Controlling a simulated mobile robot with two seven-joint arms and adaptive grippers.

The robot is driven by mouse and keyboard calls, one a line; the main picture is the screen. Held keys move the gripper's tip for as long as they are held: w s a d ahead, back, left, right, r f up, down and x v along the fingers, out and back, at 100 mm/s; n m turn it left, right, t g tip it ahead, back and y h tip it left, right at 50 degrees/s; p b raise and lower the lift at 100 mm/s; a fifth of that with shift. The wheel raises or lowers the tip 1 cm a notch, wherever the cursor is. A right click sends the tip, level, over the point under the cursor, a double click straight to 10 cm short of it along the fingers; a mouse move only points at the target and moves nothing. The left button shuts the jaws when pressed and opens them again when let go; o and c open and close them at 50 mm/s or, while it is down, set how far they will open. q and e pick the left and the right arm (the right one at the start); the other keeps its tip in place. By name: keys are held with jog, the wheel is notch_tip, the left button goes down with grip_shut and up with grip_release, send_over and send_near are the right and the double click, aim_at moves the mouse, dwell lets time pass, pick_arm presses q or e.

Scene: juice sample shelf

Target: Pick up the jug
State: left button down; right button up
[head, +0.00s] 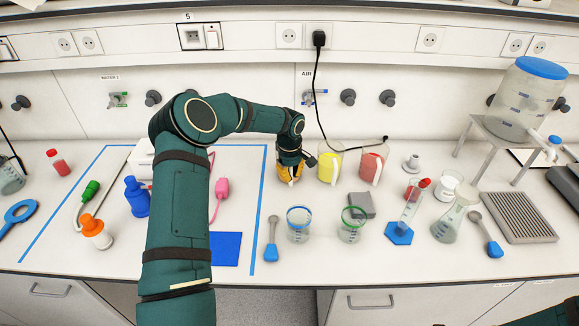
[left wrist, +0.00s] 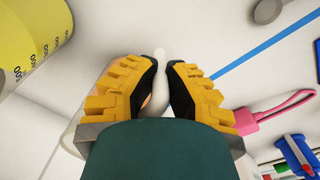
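A clear jug with orange liquid (head: 288,176) stands on the bench, partly hidden under my left gripper (head: 291,164). In the left wrist view, my left gripper's yellow-and-black fingers (left wrist: 161,68) have closed in on both sides of the jug's white handle (left wrist: 158,76). The fingers appear to touch the handle, and they hide much of the jug. To its right stand a jug with yellow liquid (head: 327,168) and a jug with red liquid (head: 372,166). The yellow one also shows in the left wrist view (left wrist: 28,38). My right gripper is out of view.
Two glass beakers with blue (head: 298,232) and green (head: 350,232) rims stand in front. A black cable (head: 314,90) hangs behind the jugs. Left of the jug are a blue tape line (head: 260,200) and a pink device (head: 221,187). A cylinder with a blue foot (head: 399,233) stands to the right.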

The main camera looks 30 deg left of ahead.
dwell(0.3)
pick_arm(q)
notch_tip(320, 180, up, 10)
jog(key=shift+r, duration=0.1)
dwell(0.4)
dwell(0.6)
